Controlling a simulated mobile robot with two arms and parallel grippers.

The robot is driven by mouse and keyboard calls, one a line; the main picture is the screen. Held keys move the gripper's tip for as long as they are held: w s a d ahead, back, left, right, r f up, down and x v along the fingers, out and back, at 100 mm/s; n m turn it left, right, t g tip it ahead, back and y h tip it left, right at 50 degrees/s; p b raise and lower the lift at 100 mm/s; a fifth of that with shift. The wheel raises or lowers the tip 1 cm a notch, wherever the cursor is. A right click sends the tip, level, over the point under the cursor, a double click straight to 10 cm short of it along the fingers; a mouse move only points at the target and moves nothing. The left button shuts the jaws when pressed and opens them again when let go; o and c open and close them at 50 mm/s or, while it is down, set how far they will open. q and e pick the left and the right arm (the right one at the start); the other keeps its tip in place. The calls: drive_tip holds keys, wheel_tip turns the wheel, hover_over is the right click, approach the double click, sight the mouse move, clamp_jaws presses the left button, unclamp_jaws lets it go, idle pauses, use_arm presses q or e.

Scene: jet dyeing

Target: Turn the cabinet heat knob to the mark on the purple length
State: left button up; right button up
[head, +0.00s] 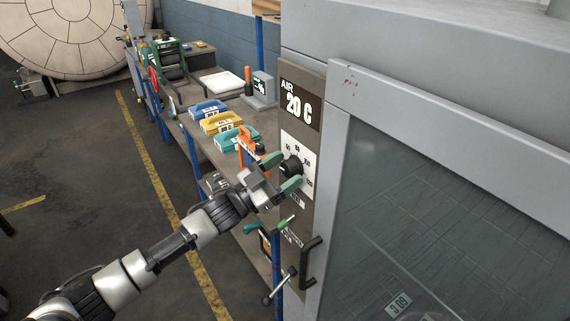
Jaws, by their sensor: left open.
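The cabinet heat knob (291,166) is a dark round knob on a white dial plate (307,151) with printed marks, on the cabinet's front post. My left gripper (282,172) is open, with its green-tipped fingers at the knob, one above and one below it in the picture. I cannot tell whether they touch it. Part of the knob and dial is hidden by the fingers, so its pointer is not clear. The display (299,104) above reads AIR 20 C. No purple length shows. My right gripper is not in view.
The cabinet's glass door (450,210) fills the right, with a dark handle (311,262) below the dial. A bench at left holds blue (208,109), yellow (221,123) and teal (236,138) boxes and an orange tool (246,146). Open floor lies further left.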

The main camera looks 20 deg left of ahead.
use_arm(q)
drive_tip(key=shift+w+d, duration=0.1)
drive_tip(key=shift+w, duration=0.05)
drive_tip(key=shift+c, duration=0.2)
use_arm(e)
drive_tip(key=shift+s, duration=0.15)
use_arm(q)
drive_tip(key=shift+r, duration=0.1)
drive_tip(key=c, duration=0.9)
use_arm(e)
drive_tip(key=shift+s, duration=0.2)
use_arm(q)
drive_tip(key=shift+m, duration=0.3)
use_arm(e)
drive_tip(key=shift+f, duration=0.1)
